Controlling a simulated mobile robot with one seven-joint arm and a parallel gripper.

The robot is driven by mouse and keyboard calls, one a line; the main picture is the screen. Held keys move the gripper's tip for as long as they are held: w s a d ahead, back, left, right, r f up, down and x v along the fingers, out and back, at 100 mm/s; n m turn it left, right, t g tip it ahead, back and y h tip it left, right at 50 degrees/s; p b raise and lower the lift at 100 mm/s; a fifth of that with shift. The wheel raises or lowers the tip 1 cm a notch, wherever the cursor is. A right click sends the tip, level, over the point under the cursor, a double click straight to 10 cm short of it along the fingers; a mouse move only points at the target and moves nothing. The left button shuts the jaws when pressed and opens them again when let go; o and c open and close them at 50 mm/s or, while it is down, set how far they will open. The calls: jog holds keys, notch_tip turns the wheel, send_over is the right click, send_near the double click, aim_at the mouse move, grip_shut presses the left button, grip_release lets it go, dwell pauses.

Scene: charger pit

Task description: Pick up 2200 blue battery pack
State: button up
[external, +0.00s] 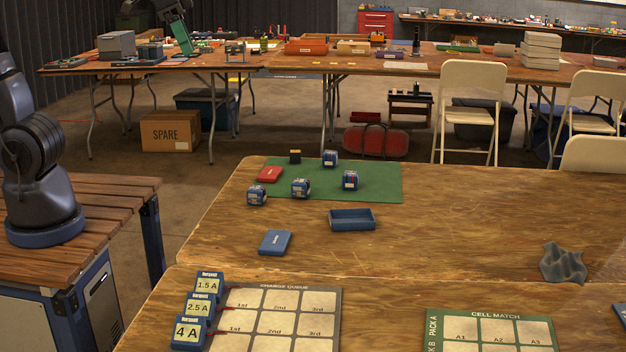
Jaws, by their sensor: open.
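Several blue battery packs with pale labels are on or at the edge of the green mat: one at the mat's left front corner (257,195), one to its right (301,188), one with red marks further right (350,180), and one at the back (330,158). A flat blue block with a small label (275,242) lies on the bare wood in front of the mat. The printing on all of these is too small to read, so I cannot tell which one is marked 2200. My gripper is out of view; only part of my arm shows at the left edge.
The green mat (383,188) also holds a red block (269,174) and a small black block (295,156). An open blue tray (352,225) stands in front. Charger blocks (188,333), a charge queue board (338,318) and a grey crumpled cloth (563,264) are nearer. The table's right side is mostly clear.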

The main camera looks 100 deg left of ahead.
jog(key=w+a+f+n, duration=0.3)
jog(key=w+a+n, duration=0.1)
jog(key=w+a, duration=1.1)
jog(key=w+a+f+n+g+y, duration=0.15)
jog(key=w+a+f, duration=0.25)
jog(key=a, duration=0.4)
jog(key=w+a+f+n+y, duration=0.1)
jog(key=w+a+f+n, duration=0.2)
jog(key=a, duration=0.5)
jog(key=n+g+y, duration=0.2)
jog(key=n+g, duration=0.1)
jog(key=n, duration=0.2)
send_near(330, 153)
jog(key=shift+t, duration=0.25)
jog(key=x, duration=1.1)
jog(key=shift+s+a+f, duration=0.1)
jog(key=shift+s+f, duration=0.05)
jog(key=shift+s, duration=0.1)
jog(key=c, duration=1.2)
